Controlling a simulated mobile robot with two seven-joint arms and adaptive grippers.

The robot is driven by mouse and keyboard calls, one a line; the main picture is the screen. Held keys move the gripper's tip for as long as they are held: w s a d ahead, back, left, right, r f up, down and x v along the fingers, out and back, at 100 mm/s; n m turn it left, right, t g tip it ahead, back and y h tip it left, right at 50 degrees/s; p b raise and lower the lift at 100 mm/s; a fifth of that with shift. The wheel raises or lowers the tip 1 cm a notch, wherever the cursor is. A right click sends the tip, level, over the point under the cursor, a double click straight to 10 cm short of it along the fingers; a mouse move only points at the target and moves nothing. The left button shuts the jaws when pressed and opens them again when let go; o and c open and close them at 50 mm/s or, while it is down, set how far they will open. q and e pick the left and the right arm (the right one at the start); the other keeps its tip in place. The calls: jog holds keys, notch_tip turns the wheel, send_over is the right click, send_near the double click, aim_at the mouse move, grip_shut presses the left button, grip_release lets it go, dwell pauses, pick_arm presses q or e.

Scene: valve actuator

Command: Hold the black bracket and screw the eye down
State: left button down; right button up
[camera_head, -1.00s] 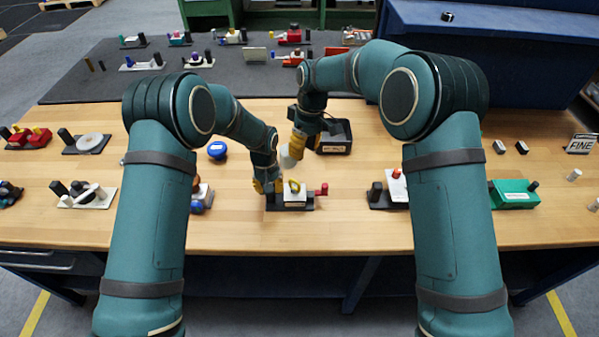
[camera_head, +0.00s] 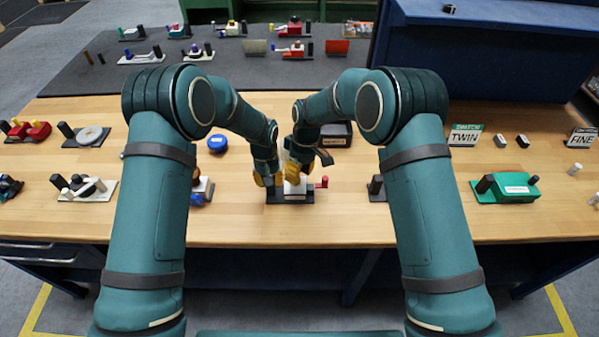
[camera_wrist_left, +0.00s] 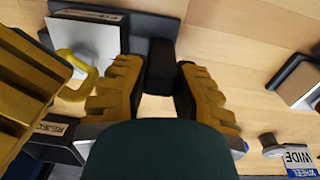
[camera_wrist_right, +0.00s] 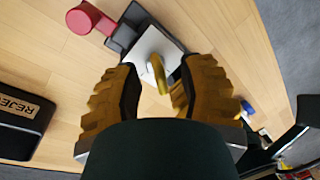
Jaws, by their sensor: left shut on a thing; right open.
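The fixture has a black base (camera_head: 277,198) with a white block (camera_head: 295,189) on it and a red knob (camera_head: 323,183) at its right end. The black bracket (camera_wrist_left: 161,62) is an upright post at the left end of the base. My left gripper (camera_head: 266,180) is shut on the bracket, one finger on each side. The yellow eye (camera_wrist_right: 158,74) stands on the white block; it also shows in the left wrist view (camera_wrist_left: 78,74). My right gripper (camera_head: 294,178) is open and pointed down over the block, its fingers on either side of the eye. The eye's lower end is hidden.
A black REJECT bin (camera_head: 336,134) stands just behind the fixture. A blue round object (camera_head: 217,142) lies to the left. A green fixture (camera_head: 512,188) sits to the right. The bench in front of the fixture (camera_head: 300,228) is clear. My two grippers are very close together.

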jog(key=shift+c, duration=0.4)
grip_shut()
jog(key=shift+s+m, duration=0.1)
jog(key=shift+m, duration=0.5)
jog(key=shift+s+a+m, duration=0.1)
jog(key=shift+m, duration=0.6)
jog(key=m, duration=0.1)
jog(key=m+t, duration=0.1)
jog(key=m, duration=0.1)
jog(key=shift+s+a+m+y, duration=0.2)
jog(key=shift+m+y, duration=0.1)
jog(key=shift+o, duration=0.4)
grip_release()
jog(key=shift+w, duration=0.1)
jog(key=shift+a, duration=0.1)
